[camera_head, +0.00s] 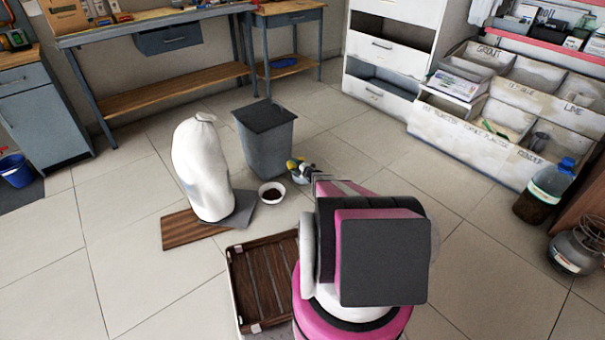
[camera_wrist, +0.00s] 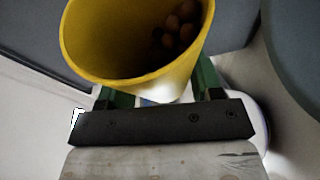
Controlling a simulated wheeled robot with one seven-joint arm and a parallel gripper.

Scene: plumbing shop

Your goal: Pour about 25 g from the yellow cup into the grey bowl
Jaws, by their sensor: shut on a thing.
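My gripper (camera_wrist: 160,92) is shut on the yellow cup (camera_wrist: 120,70), with its green fingers on either side of it. Several brown round pieces (camera_wrist: 180,28) lie inside, towards one side of the cup. In the head view the yellow cup (camera_head: 292,164) shows small, beyond my arm, above the floor. A small pale bowl (camera_head: 263,196) with dark brown contents stands on the floor left of the cup. A pale round shape (camera_head: 299,179) shows just under the cup, partly hidden; I cannot tell whether it is another bowl.
A grey bin (camera_head: 268,145) stands behind the cup. A white sack (camera_head: 200,165) stands at left on dark boards (camera_head: 185,229). A brown slatted crate (camera_head: 236,290) lies in front, beside my arm.

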